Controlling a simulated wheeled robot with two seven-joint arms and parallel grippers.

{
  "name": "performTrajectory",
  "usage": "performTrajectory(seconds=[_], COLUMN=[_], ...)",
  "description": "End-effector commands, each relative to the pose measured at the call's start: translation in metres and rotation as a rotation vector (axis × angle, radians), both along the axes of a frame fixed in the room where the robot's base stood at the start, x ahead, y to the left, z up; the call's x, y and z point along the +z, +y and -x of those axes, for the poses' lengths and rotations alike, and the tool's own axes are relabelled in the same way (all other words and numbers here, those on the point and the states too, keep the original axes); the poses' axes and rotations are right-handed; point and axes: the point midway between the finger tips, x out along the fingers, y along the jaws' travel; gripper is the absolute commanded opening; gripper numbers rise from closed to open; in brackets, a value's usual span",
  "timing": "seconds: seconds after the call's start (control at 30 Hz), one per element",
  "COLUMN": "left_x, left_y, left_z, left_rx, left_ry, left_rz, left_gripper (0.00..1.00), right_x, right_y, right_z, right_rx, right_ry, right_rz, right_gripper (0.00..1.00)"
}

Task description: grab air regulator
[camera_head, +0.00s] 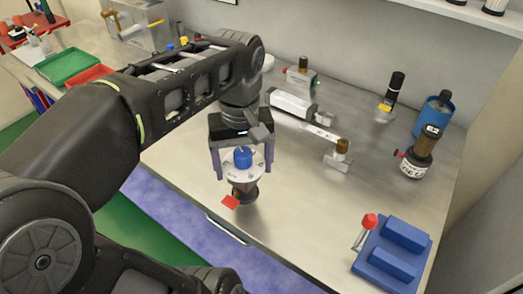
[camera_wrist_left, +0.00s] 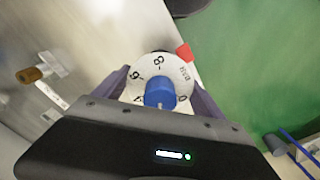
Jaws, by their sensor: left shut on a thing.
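The air regulator (camera_head: 243,172) has a white dial face with numbers, a blue knob on top, a dark lower body and a red tab. My left gripper (camera_head: 243,165) is shut on it, with a purple finger on each side of the dial. It hangs at the front edge of the metal table (camera_head: 300,200); whether it touches the table I cannot tell. In the left wrist view the regulator's dial (camera_wrist_left: 158,75) sits between the fingers, with the red tab beyond it. My right gripper is not in view.
The table's middle is clear.

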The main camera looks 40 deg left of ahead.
Motion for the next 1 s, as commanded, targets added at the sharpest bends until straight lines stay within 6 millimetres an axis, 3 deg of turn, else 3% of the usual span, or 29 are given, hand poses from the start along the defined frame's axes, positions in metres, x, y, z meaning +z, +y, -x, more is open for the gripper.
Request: performTrajectory(seconds=[0.2, 0.4, 1.0], left_x=[0.002, 0.001, 0.0], left_y=[-0.004, -0.006, -0.006], left_z=[0.038, 0.054, 0.057], left_rx=[0.002, 0.001, 0.0], left_ry=[-0.003, -0.001, -0.001], left_rz=[0.0, 0.001, 0.001], left_gripper=[0.26, 0.26, 0.26], right_x=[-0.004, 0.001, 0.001], right_y=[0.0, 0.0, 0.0], right_z=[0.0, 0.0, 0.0], right_rx=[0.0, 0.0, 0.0], right_ry=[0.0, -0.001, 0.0], right_rz=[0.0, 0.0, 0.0], right_gripper=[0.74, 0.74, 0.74])
